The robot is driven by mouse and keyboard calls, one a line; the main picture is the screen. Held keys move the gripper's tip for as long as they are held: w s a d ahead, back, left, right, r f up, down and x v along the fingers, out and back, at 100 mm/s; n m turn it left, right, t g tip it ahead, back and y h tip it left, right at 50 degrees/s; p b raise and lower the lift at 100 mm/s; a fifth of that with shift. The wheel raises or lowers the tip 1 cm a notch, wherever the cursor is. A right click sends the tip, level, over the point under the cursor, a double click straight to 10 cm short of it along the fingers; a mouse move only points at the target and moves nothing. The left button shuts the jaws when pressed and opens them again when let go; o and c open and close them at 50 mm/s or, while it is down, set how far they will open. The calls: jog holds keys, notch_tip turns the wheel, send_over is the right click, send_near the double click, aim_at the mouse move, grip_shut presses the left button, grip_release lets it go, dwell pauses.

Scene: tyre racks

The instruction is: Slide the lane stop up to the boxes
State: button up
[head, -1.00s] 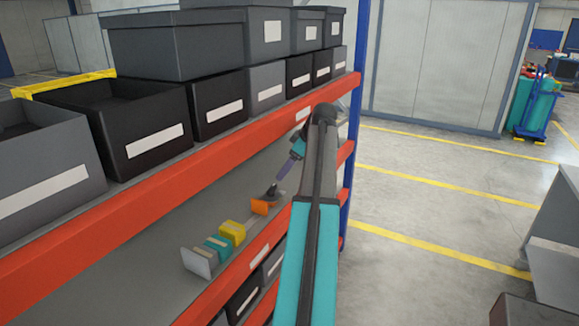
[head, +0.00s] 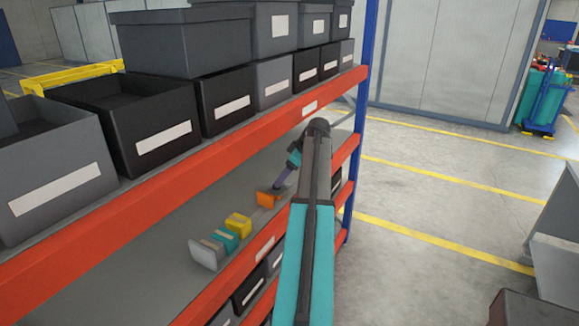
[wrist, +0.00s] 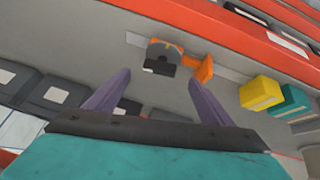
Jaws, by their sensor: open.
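The lane stop is an orange upright plate (head: 268,199) with a dark block behind it, on the grey lower shelf. In the wrist view the orange plate (wrist: 204,68) and dark block (wrist: 160,63) sit on a pale strip. A yellow box (head: 238,223), a teal box (head: 226,239) and a greyish one stand in a row towards a pale end plate (head: 203,255). A gap separates the orange plate from the yellow box (wrist: 261,92). My gripper (wrist: 158,80) is open and empty, its purple fingers spread short of the dark block.
An orange shelf beam (head: 180,170) runs above the lane, with dark bins (head: 135,120) on the upper shelf. Another orange beam (head: 345,165) edges the lower shelf. A blue post (head: 362,100) stands at the rack's end.

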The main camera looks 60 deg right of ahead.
aim_at(280, 190)
jog(key=shift+p+x, duration=0.75)
jog(key=shift+x, duration=2.1)
jog(key=c, duration=1.1)
jog(key=shift+a, duration=0.1)
jog(key=shift+a+b, duration=0.6)
jog(key=shift+a, duration=6.75)
jog(key=o, duration=1.1)
